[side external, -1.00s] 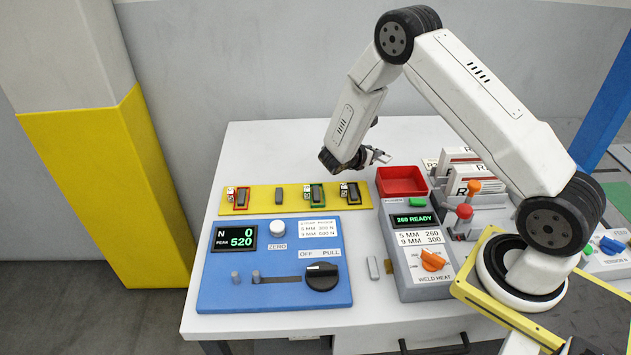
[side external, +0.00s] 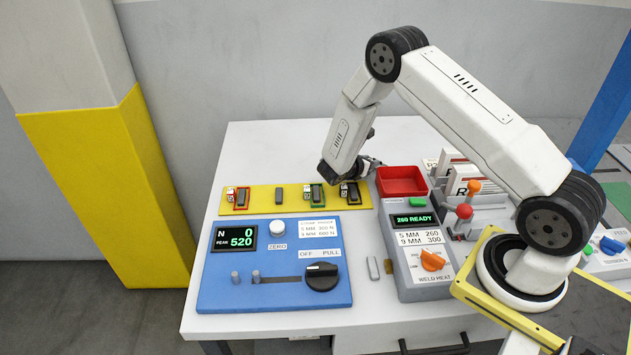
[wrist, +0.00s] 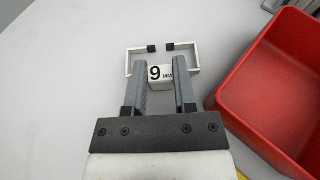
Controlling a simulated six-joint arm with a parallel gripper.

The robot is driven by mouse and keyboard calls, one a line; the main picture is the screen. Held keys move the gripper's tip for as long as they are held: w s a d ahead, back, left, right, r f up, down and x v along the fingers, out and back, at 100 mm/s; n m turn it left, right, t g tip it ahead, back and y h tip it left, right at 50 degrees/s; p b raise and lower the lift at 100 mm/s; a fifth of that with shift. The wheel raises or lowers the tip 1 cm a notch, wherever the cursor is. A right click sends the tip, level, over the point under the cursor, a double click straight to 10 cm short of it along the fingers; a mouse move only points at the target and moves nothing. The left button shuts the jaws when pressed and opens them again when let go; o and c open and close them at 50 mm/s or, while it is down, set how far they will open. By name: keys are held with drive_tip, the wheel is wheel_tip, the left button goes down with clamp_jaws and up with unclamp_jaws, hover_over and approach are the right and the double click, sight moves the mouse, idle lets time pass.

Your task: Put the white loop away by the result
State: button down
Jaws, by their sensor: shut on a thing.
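The white loop (wrist: 194,57) is a thin angular frame with two black ends facing across a small gap, seen in the wrist view. It carries a white tag (wrist: 160,74) marked "9 MM". My gripper (wrist: 160,68) is shut on this tag. In the side view my gripper (side external: 370,164) is low behind the yellow board's right end, left of the red bin; the loop is mostly hidden there. The yellow board (side external: 258,205) has a red-framed holder (side external: 238,200), a green one (side external: 317,196) and a black one (side external: 350,193). The tester display (side external: 235,238) reads N 0, PEAK 520.
The open red bin (side external: 402,182) looks empty. The blue tester (side external: 230,290) has a limits label (side external: 319,229), its small figures hard to read, and a black OFF/PULL knob (side external: 322,277). The grey welder (side external: 425,280) shows "260 READY". The table behind the board is clear.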

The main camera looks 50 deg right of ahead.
drive_tip(key=shift+f, duration=0.15)
drive_tip(key=c, duration=0.7)
unclamp_jaws()
drive_tip(key=shift+a+r, duration=0.15)
drive_tip(key=shift+r, duration=0.05)
drive_tip(key=v, duration=1.1)
drive_tip(key=shift+a+r, duration=0.1)
drive_tip(key=shift+a, duration=0.25)
drive_tip(key=shift+s, duration=0.1)
